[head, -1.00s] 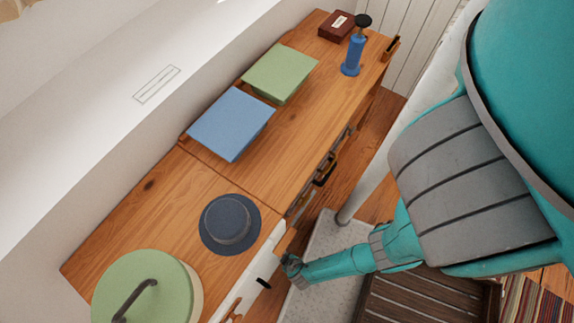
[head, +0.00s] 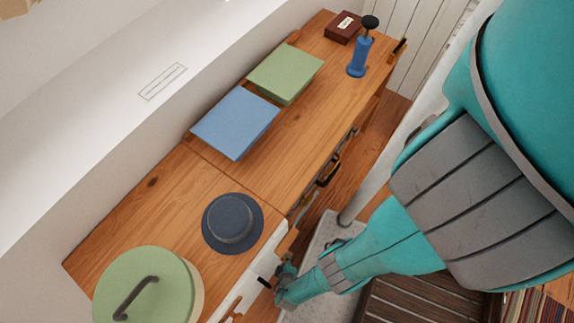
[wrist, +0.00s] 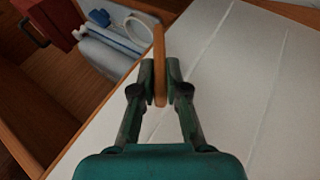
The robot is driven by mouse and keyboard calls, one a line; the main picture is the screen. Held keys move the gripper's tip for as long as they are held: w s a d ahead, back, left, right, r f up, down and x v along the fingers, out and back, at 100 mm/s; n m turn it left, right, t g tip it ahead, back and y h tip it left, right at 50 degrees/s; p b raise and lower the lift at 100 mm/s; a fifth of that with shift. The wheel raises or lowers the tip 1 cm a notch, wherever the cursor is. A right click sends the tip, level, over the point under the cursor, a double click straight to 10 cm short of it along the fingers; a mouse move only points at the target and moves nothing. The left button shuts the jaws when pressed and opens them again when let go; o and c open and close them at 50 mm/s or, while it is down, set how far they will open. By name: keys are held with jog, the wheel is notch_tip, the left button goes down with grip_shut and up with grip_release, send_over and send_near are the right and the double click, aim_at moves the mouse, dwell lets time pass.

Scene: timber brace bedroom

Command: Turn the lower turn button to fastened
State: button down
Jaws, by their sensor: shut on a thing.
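My gripper (wrist: 160,82) is shut on a thin wooden turn button (wrist: 159,42) in the wrist view. The button is seen nearly edge-on, with a finger on each side of it and its far end standing out past the fingertips. It lies over the white cabinet front (wrist: 225,75). In the head view my gripper (head: 284,284) is at the white front (head: 240,290) below the wooden top, and the button it holds cannot be made out there.
The wooden top (head: 150,205) bears a dark hat (head: 232,222), a green lidded container (head: 140,290), a blue panel (head: 235,122), a green panel (head: 285,73) and a blue pump-like object (head: 358,57). An open compartment (wrist: 35,110) lies left in the wrist view.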

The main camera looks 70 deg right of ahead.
jog(key=shift+a, duration=0.1)
dwell(0.3)
jog(key=c, duration=1.2)
grip_release()
jog(key=shift+r, duration=0.2)
jog(key=shift+r, duration=4.9)
